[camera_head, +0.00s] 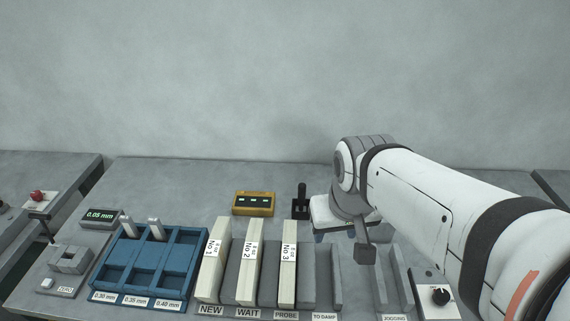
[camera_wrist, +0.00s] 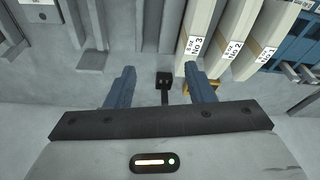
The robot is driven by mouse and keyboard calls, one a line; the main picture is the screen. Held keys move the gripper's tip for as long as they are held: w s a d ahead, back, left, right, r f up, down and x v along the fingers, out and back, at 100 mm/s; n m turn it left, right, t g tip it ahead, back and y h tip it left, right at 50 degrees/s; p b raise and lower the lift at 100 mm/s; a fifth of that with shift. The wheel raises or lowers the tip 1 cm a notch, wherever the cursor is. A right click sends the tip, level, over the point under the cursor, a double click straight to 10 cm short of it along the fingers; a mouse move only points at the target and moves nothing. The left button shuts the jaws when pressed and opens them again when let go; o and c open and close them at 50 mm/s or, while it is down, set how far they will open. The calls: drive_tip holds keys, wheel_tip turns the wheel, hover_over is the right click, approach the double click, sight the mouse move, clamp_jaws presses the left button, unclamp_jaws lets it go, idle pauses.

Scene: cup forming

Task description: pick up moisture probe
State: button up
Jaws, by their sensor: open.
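A black upright handle on a small dark base (camera_head: 301,202), which looks like the moisture probe, stands on the bench beside the yellow display box (camera_head: 253,204). In the wrist view the black probe (camera_wrist: 163,79) shows between my two blue fingers. My gripper (camera_wrist: 160,73) is open and empty, with one finger on each side of the probe in the picture. I cannot tell how far the fingertips are from it in depth. In the head view my arm hides most of the gripper, just right of the probe.
Pale board stacks No 1 (camera_head: 212,262), No 2 (camera_head: 248,265) and No 3 (camera_head: 288,268) stand in grey slots nearby. A blue tray (camera_head: 146,262) holds two metal pieces at left. A black-knobbed control box (camera_head: 437,296) is at right. A bare wall stands behind.

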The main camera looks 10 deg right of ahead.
drive_tip(key=w, duration=0.8)
drive_tip(key=n+g+p, duration=0.1)
drive_tip(key=n+g, duration=0.2)
hover_over(301, 197)
drive_tip(key=w, duration=0.1)
drive_tip(key=f, duration=1.5)
drive_tip(key=shift+w, duration=0.2)
drive_tip(key=shift+w+f, duration=0.15)
drive_tip(key=shift+f, duration=0.15)
drive_tip(key=f+p, duration=0.1)
drive_tip(key=f, duration=0.3)
drive_tip(key=f+p, duration=0.1)
drive_tip(key=f, duration=0.2)
drive_tip(key=shift+s+d+f, duration=0.2)
drive_tip(key=shift+f, duration=0.2)
drive_tip(key=shift+c, duration=0.2)
clamp_jaws()
